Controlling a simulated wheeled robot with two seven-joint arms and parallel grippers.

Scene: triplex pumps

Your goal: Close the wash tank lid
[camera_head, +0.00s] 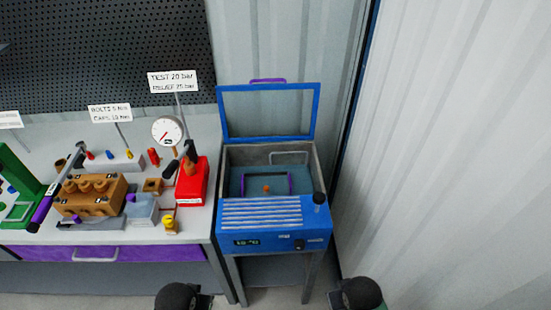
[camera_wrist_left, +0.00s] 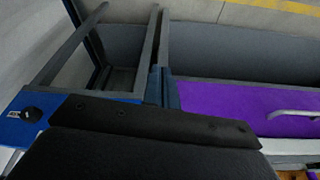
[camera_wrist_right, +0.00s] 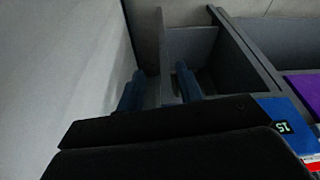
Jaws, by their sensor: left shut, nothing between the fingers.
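The wash tank (camera_head: 232,243) is a blue box on legs, right of the bench. Its lid (camera_head: 314,113), a blue frame around a clear pane, stands open and upright at the back, with a purple handle (camera_head: 268,80) on its top edge. Inside the tank lies a basket with a purple rim (camera_head: 289,181). My left gripper (camera_wrist_left: 163,86) is shut and empty in the left wrist view, low near the tank's front. My right gripper (camera_wrist_right: 160,72) is open and empty in the right wrist view, also low by the tank. Neither gripper's fingers show in the head view.
The bench at left carries an orange pump block (camera_head: 88,196), a red unit (camera_head: 192,182), a gauge (camera_head: 167,130) and label signs. A purple drawer (camera_head: 140,253) is below. A corrugated wall (camera_head: 450,150) stands close on the tank's right. Space above the tank is clear.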

